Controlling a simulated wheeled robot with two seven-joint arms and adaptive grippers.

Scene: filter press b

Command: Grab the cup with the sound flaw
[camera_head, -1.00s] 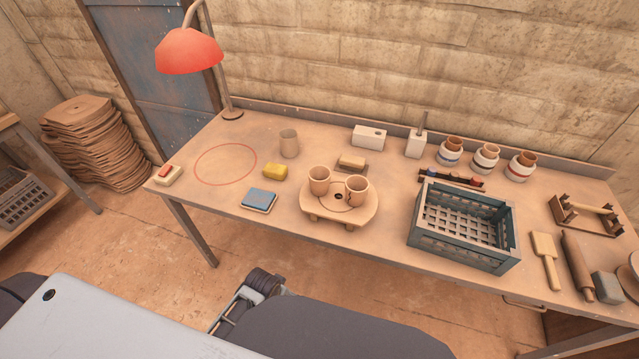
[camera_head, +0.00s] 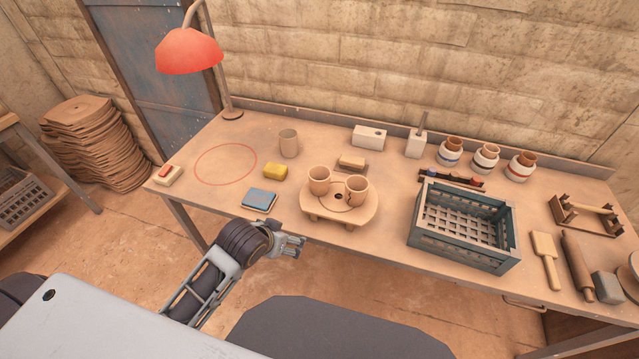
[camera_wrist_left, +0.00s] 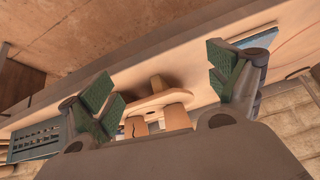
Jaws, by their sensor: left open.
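Two tan clay cups stand upright on a round wooden stand at the middle of the table: the left cup (camera_head: 319,180) and the right cup (camera_head: 356,189). The round stand (camera_head: 340,216) has a dark hole at its centre. In the left wrist view the same cups appear upside down, one (camera_wrist_left: 176,117) plain and the other (camera_wrist_left: 136,128) with a thin dark line on its side. A taller beige cup (camera_head: 289,143) stands further back. My left gripper (camera_head: 293,244) is open and empty, in front of the table edge, below and left of the stand. My right gripper is out of view.
A blue-grey crate (camera_head: 461,250) stands right of the stand. A red lamp (camera_head: 188,52) overhangs the back left. Jars (camera_head: 485,159) stand at the back right.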

